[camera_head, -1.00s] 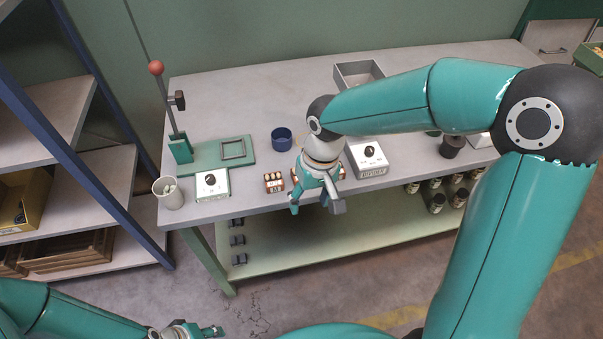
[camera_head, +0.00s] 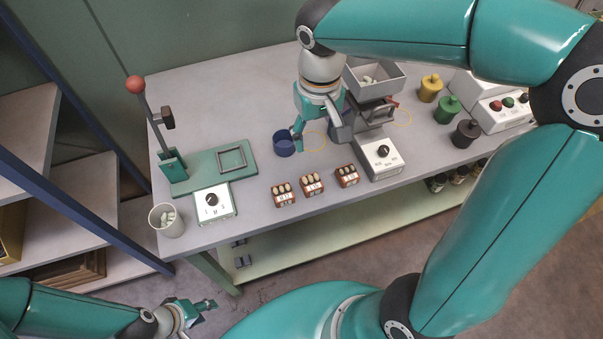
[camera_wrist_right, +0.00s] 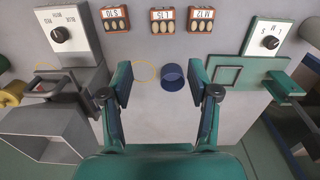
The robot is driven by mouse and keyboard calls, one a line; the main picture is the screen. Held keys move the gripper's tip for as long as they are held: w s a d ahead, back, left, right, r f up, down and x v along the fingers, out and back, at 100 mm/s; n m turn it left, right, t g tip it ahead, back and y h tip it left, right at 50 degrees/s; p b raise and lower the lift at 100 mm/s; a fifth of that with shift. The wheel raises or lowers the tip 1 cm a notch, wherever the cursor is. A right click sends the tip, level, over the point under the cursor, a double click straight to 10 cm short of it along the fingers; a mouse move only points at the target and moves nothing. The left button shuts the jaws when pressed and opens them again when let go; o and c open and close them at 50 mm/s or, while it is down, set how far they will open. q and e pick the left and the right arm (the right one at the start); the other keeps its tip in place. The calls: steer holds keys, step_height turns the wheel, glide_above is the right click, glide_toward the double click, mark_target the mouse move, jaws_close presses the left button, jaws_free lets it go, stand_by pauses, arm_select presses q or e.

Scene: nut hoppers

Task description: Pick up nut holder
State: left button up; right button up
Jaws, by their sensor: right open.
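Three small brown nut holders stand in a row near the table's front edge: left (camera_head: 284,195), middle (camera_head: 312,184) and right (camera_head: 347,176). Each has pale oval nuts on top and a white label. In the right wrist view they sit along the top edge, reading S10 (camera_wrist_right: 115,19), L15 (camera_wrist_right: 167,20) and M12 (camera_wrist_right: 201,19). My right gripper (camera_head: 320,137) is open and empty, pointing down behind the row, apart from the holders. Its fingers (camera_wrist_right: 160,88) are spread in the wrist view. My left gripper (camera_head: 203,309) is low at front left, off the table; its jaw opening is unclear.
A blue cup (camera_head: 284,145) stands close to my right gripper. A green lever press (camera_head: 207,170), a white dial box (camera_head: 214,203) and a white cup (camera_head: 166,220) stand left. A dial box with a hopper (camera_head: 381,158) and coloured pots (camera_head: 447,110) stand right.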

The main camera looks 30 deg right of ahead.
glide_above(312, 181)
step_height(312, 181, down, 11)
steer(key=shift+w+r, duration=0.1)
steer(key=shift+w, duration=0.05)
steer(key=shift+a+f, duration=0.1)
steer(key=shift+f, duration=2.65)
steer(key=shift+s, duration=0.2)
steer(key=c, duration=0.9)
steer(key=shift+r, duration=0.1)
